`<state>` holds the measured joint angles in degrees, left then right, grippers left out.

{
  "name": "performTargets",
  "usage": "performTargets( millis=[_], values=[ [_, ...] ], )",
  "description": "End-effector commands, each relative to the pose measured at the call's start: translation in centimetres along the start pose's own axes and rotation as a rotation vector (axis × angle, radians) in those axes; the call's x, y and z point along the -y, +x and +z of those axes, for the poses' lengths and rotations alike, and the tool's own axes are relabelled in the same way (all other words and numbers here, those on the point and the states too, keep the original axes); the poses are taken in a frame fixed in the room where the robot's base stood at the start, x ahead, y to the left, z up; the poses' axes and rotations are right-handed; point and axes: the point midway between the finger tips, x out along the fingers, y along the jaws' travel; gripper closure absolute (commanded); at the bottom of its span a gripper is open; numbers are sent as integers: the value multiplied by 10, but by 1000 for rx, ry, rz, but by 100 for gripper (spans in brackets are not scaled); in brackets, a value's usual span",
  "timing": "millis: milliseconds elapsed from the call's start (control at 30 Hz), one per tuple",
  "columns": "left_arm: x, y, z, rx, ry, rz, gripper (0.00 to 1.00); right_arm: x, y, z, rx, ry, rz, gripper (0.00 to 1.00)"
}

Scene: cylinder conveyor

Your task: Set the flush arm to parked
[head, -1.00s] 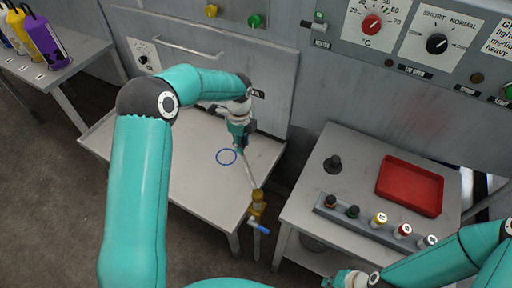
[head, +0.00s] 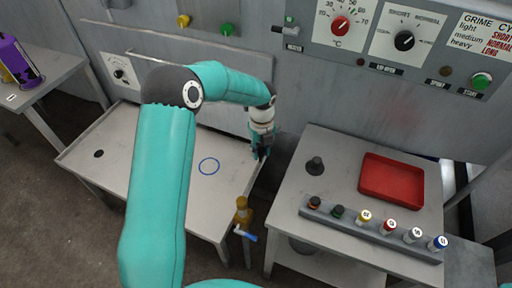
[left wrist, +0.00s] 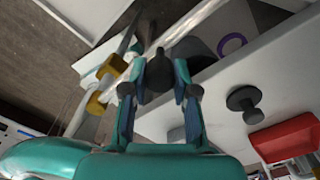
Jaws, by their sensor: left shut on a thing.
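The flush arm is a thin silver tube (head: 254,182) on a brass-coloured pivot (head: 242,211) at the near right corner of the left table. A blue valve handle (head: 246,235) sits below the pivot. The tube points away from me along the table's right edge. My left gripper (head: 262,153) is at its far end. In the left wrist view my left gripper (left wrist: 158,88) is shut on a dark knob (left wrist: 157,70) by the tube; the fingers partly hide it. The brass pivot (left wrist: 101,96) shows at left there. My right gripper is out of view.
The right table holds a red tray (head: 391,178), a dark knob-like piece (head: 315,165) and a rack of several capped vials (head: 372,230). A gap separates the tables.

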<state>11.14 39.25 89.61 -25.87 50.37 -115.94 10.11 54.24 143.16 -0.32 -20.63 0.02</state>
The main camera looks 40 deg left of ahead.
Motion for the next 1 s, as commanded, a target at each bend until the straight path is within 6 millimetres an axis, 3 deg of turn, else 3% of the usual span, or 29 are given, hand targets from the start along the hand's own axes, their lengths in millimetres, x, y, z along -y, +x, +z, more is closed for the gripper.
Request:
performTargets(
  millis=[600,633,733,767,1000],
  values=[
    [7,-1,-3,8,46,-9,100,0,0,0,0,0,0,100],
    [7,-1,-3,8,46,-9,67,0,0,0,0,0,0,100],
    [6,-1,-3,7,45,-8,50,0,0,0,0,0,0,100],
    [6,-1,-3,6,44,-7,46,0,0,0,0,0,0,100],
    [4,-1,-3,5,41,-5,46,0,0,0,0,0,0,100]
  ],
)
